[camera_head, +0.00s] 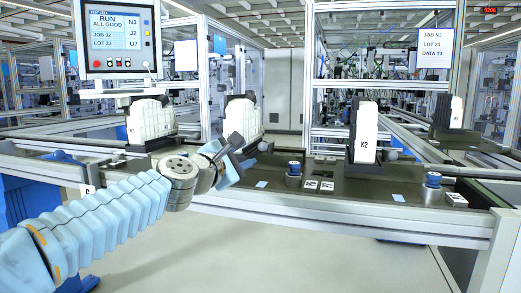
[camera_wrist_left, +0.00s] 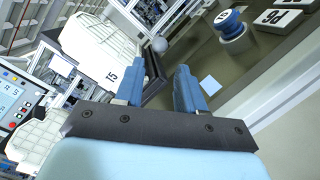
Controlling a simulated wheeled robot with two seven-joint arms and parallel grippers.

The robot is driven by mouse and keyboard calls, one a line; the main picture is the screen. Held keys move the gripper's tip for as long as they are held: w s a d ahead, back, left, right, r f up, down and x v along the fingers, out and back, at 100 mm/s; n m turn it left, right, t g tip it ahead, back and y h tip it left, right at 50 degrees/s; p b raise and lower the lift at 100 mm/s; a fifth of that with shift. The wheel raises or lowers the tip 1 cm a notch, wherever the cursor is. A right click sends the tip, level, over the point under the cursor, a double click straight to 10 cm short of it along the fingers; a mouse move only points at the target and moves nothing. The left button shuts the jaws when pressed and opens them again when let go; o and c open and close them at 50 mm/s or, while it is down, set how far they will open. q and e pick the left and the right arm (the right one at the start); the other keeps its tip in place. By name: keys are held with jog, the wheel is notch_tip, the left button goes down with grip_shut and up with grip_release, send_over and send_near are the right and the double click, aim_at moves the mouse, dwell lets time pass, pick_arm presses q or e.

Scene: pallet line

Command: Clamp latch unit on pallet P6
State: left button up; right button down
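My left gripper (camera_head: 240,152) reaches in from the left, in front of a white block-shaped unit (camera_head: 242,117) on the line. In the left wrist view its two blue fingers (camera_wrist_left: 165,88) are apart with nothing between them. That view also shows a white unit (camera_wrist_left: 100,50) and a grey ball knob (camera_wrist_left: 159,45) ahead of the fingers. In the head view a ball knob (camera_head: 263,146) is close beside the gripper. A white tag in the left wrist view (camera_wrist_left: 277,18) seems to read P6 upside down. Which part is the latch is unclear. My right gripper is not in view.
Blue round knobs (camera_head: 294,168) (camera_head: 433,179) stand on the dark line surface. Unit X2 (camera_head: 362,132) stands further right, another unit (camera_head: 150,120) to the left. A metal rail (camera_head: 330,213) runs along the front. A screen (camera_head: 117,37) reads RUN ALL GOOD.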

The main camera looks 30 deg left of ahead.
aim_at(260, 148)
pick_arm(q)
jog(key=w, duration=0.8)
jog(key=shift+a, duration=0.2)
grip_shut()
